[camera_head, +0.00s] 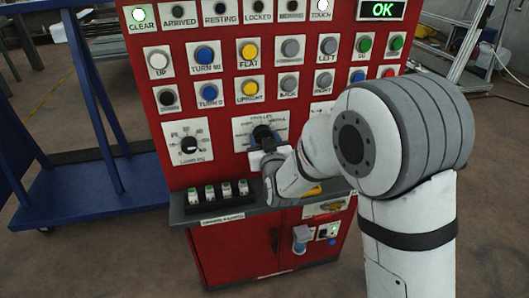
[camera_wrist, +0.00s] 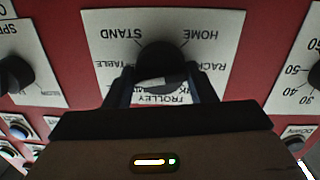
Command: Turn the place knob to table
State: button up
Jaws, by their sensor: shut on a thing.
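The place knob (camera_wrist: 162,60) is a black round knob on a white label plate (camera_wrist: 220,25) on the red panel. In the wrist view its lettering is upside down: STAND and HOME on the far side, TABLE at the left, RACK at the right, TROLLEY nearer me. A pale streak lies across the knob, slanting toward the left; I cannot tell for sure which label it points to. My gripper (camera_wrist: 161,88) has a dark finger on each side of the knob and is shut on it. In the head view the knob (camera_head: 262,134) is partly hidden by my gripper (camera_head: 266,146).
Another black knob (camera_head: 189,144) sits to the left on the panel, with rows of coloured buttons above. A ledge (camera_head: 265,208) with several small white-green items runs below. A lit sign (camera_head: 383,10) reads OK; the CLEAR lamp (camera_head: 139,14) glows. A blue frame (camera_head: 95,90) stands left.

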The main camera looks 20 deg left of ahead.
jog(key=shift+f+m+b, duration=0.1)
jog(key=shift+m+b, duration=0.9)
jog(key=shift+b, duration=0.35)
jog(key=o, duration=0.9)
jog(key=shift+o, duration=0.2)
jog(key=b+v, duration=0.1)
jog(key=v, duration=0.6)
jog(key=shift+s+d, duration=0.2)
jog(key=shift+s, duration=0.15)
